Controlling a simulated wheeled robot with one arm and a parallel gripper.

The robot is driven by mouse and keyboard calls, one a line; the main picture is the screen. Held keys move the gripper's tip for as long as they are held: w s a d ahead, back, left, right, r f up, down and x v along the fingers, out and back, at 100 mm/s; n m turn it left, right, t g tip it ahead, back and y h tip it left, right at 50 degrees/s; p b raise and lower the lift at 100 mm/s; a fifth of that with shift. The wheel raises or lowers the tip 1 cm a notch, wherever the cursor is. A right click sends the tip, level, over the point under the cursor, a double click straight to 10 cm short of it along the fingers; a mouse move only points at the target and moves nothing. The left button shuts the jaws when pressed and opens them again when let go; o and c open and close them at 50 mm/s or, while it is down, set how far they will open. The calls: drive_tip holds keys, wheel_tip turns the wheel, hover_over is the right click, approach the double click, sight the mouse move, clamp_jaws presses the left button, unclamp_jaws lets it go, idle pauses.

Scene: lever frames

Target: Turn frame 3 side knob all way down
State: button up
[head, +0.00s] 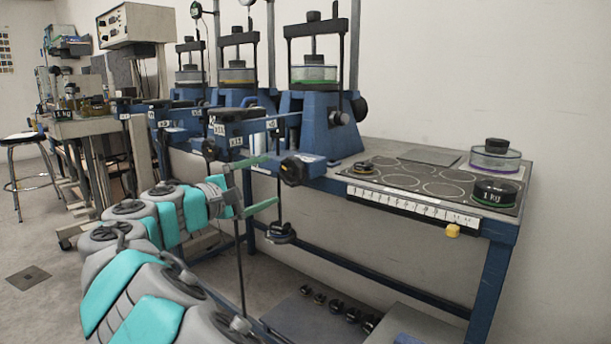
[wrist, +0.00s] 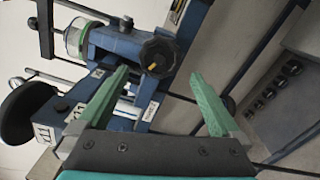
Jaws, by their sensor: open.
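Three blue lever frames stand in a row in the head view. The nearest frame (head: 325,130), at the right, carries a green-ringed clear cell. A black lobed knob (head: 294,170) sits on the side of a blue block at the front of this nearest frame. In the wrist view the knob (wrist: 158,53) shows a small yellow mark. My gripper (head: 270,181) is open and empty, its green fingers close in front of the knob and apart from it. In the wrist view the knob lies just beyond the gap between my fingertips (wrist: 158,76). I cannot read the frame numbers surely.
A bench (head: 430,163) at the right holds a clear ringed dish (head: 495,158) and a black 1 kg weight (head: 495,191). A hanging weight (head: 280,234) is below my gripper. Several black weights rest on the low shelf (head: 310,318). The floor at left is mostly clear.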

sight(289, 173)
drive_tip(key=x, duration=0.9)
drive_tip(key=shift+f+b, duration=0.1)
drive_tip(key=shift+b, duration=0.2)
drive_tip(key=shift+w, duration=0.1)
drive_tip(key=shift+c, duration=0.6)
clamp_jaws()
